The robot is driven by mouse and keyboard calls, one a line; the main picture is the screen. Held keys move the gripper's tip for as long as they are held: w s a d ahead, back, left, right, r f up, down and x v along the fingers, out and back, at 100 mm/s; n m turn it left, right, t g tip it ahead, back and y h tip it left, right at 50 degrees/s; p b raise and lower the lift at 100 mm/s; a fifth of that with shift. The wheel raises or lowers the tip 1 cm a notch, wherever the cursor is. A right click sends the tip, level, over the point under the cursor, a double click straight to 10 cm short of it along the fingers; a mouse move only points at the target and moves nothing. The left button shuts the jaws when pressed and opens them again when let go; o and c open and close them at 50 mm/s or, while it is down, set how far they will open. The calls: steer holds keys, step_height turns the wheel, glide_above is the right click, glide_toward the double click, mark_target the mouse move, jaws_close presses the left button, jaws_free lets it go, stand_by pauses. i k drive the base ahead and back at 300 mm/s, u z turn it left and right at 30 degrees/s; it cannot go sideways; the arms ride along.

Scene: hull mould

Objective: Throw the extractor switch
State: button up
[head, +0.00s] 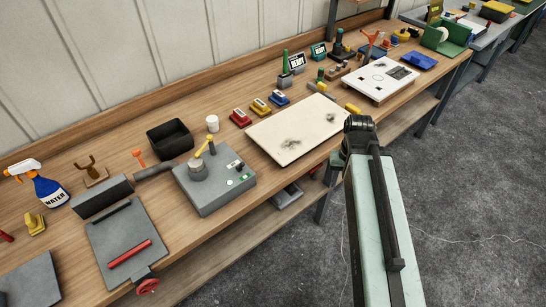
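No part in view carries a readable label naming it the extractor switch. A grey box (214,188) on the bench, left of centre, has a round grey post and small buttons on top. A yellow lever (206,145) slants up from that post; I cannot tell whether this is the switch. Several small coloured blocks stand behind the pale board, among them a red one (240,118), a yellow one (260,106) and a blue one (279,98). My pale green arm rises at the right, over the floor beside the bench. My gripper cannot be made out.
The long wooden bench (170,236) runs from lower left to upper right. A pale board (290,128) with dark smudges lies mid-bench. A black bin (170,138), spray bottle (48,189) and grey vice with red handle (126,250) stand left. Grey floor (470,190) is open at right.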

mark_target(239, 168)
steer(key=z, duration=0.9)
steer(key=k, duration=1.5)
steer(key=u, duration=1.95)
steer(key=i, duration=1.5)
steer(key=z, duration=0.05)
